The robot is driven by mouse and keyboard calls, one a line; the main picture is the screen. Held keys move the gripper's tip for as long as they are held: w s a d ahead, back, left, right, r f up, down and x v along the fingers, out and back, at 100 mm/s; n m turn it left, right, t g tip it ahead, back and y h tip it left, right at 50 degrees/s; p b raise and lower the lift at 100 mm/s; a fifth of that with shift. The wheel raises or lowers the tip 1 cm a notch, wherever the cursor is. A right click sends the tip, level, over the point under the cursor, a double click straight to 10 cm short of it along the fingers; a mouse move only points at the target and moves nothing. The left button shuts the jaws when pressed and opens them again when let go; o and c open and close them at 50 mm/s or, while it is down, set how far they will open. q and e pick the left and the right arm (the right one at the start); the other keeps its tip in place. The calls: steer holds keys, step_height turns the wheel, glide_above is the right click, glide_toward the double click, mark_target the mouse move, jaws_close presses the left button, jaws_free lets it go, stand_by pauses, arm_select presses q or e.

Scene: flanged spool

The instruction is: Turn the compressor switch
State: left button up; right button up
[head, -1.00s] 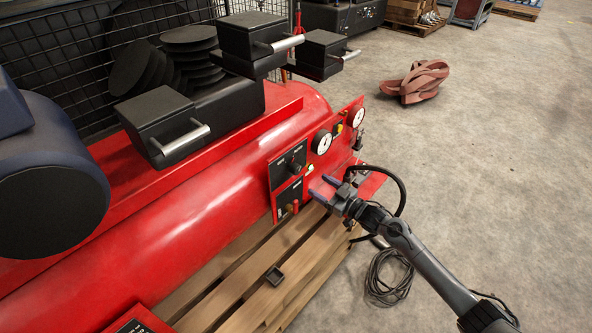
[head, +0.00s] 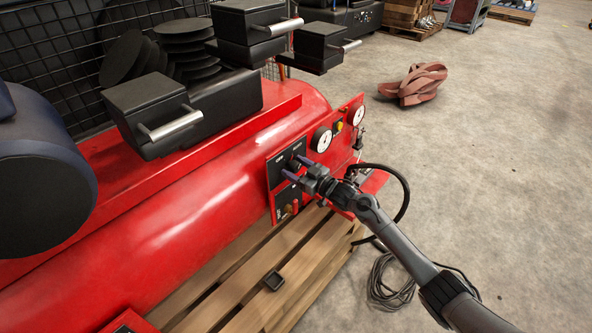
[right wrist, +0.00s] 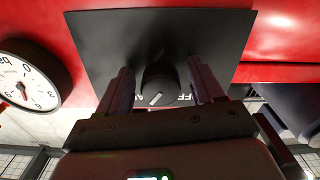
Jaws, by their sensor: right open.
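The compressor switch is a round black knob (right wrist: 160,84) with a white pointer mark, on a black panel (right wrist: 100,35) fixed to the red compressor. Partly hidden white lettering shows beside the knob. In the head view the panel (head: 276,172) is on the compressor's front, and my gripper largely covers the knob there. My right gripper (head: 295,168) is open in front of the panel. In the right wrist view its two fingers (right wrist: 165,88) stand on either side of the knob, with a gap on each side; I cannot tell whether the tips reach past its face.
Two pressure gauges (head: 322,139) sit right of the panel, and a lower black panel (head: 287,200) is below it. Black boxes with metal handles (head: 171,125) overhang the red tank (head: 170,215). A wooden pallet (head: 245,275) lies underneath. The floor at right is mostly clear, with a coiled cable (head: 390,285).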

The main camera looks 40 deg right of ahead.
steer(key=shift+c, duration=0.2)
steer(key=c, duration=1)
steer(key=n+p, duration=0.1)
steer(key=n, duration=0.5)
steer(key=shift+d+n+p, duration=0.1)
steer(key=shift+n+p, duration=0.2)
steer(key=shift+p, duration=0.05)
steer(key=n, duration=0.3)
steer(key=shift+n, duration=0.3)
steer(key=shift+d+n+p, duration=0.1)
steer(key=shift+n+p, duration=0.2)
steer(key=shift+n, duration=1.5)
steer(key=shift+f, duration=0.1)
